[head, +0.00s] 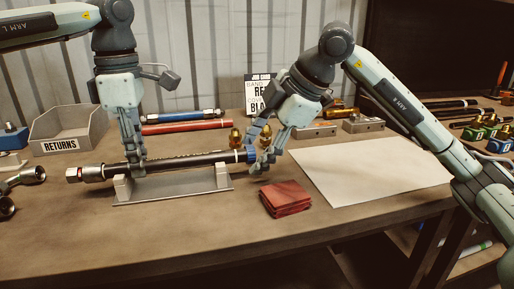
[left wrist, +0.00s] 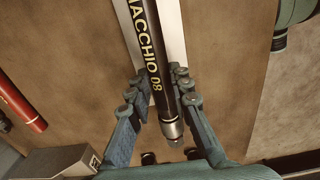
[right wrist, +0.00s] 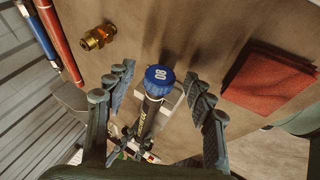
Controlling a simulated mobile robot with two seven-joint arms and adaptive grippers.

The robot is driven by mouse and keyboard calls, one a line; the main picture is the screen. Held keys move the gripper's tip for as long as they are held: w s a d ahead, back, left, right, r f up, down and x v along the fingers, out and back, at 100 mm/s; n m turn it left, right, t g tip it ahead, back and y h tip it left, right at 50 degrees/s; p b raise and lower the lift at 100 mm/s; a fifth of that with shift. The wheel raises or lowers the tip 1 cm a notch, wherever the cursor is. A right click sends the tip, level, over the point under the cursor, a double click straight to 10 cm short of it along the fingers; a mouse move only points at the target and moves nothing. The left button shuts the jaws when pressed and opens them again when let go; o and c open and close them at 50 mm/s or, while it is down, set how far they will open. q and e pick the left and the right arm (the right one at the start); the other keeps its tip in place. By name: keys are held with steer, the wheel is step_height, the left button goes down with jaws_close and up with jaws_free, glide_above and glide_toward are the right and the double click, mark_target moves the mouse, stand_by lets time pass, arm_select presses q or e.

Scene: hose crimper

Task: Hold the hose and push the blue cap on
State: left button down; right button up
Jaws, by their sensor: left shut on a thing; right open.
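The black hose (head: 190,161) lies across a grey stand (head: 175,187) with two pale cradle blocks, its metal fitting (head: 90,173) at the left. The lettered hose also shows in the left wrist view (left wrist: 152,50). My left gripper (head: 136,167) is shut on the hose near the left cradle block. The blue cap (right wrist: 160,76) sits at the hose's right end; how far on it is cannot be told. In the head view the cap (head: 252,154) is partly hidden by my right gripper (head: 262,158), which is open with its fingers either side of the cap, apparently not touching it.
A folded red cloth (head: 286,199) lies just right of the stand, near the right gripper. A white sheet (head: 375,170) covers the bench at right. Behind are red and blue hoses, brass fittings and a grey RETURNS bin (head: 62,128). The front bench strip is clear.

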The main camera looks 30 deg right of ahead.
steer(key=v, duration=1.2)
arm_select(q)
steer(key=c, duration=1.3)
jaws_free()
